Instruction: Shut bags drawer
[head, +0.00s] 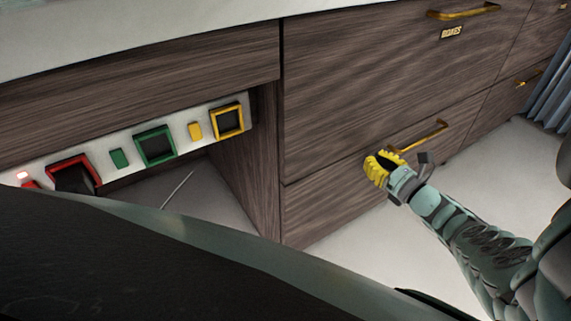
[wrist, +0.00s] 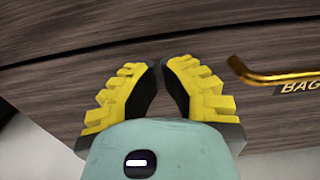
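The bags drawer (head: 325,215) is the lower wood-grain drawer under the boxes drawer in the head view. Its front shows in the wrist view (wrist: 275,125), with a label partly reading "BAG" (wrist: 299,86) cut off at the right edge. I see no clear gap showing it pulled out; any small offset is hard to judge. Its brass handle (head: 420,136) also shows in the wrist view (wrist: 275,77). My gripper (head: 378,163), with yellow ribbed fingers (wrist: 158,66), is before the drawer front, left of the handle and apart from it. The fingertips nearly meet, with nothing between them.
The boxes drawer (head: 385,70) above has a brass handle (head: 463,13) and looks flush. More drawers (head: 520,65) stand to the right, beside a blue-grey curtain (head: 550,98). A button panel (head: 130,145) is on the left. Pale floor (head: 350,222) lies clear below.

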